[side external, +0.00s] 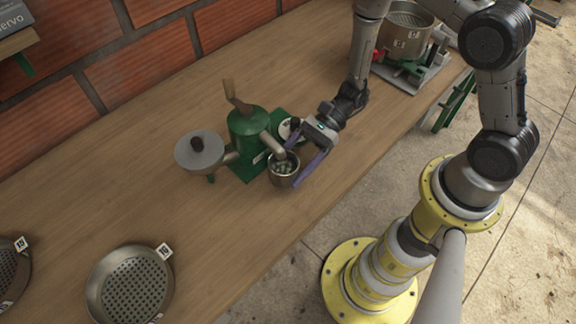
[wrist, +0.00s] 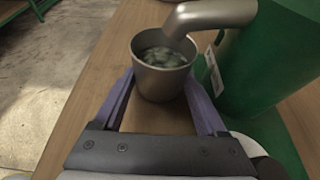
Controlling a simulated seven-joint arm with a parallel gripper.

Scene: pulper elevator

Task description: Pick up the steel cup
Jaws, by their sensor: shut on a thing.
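The steel cup (side external: 284,171) stands under the spout of the green pulper (side external: 246,130) on the wooden bench. It also shows in the wrist view (wrist: 161,82), upright, with greenish beans inside. My gripper (side external: 296,168) is shut on the cup, with one purple finger on each side of it. In the wrist view the fingers (wrist: 160,95) flank the cup's walls. The pulper's grey spout (wrist: 210,16) reaches over the cup's rim. I cannot tell whether the cup's base touches the bench.
Perforated round trays (side external: 90,292) lie at the front left. A steel pot on a stand (side external: 405,38) is at the back right. The bench (side external: 90,190) between pulper and trays is clear. A brick wall runs behind.

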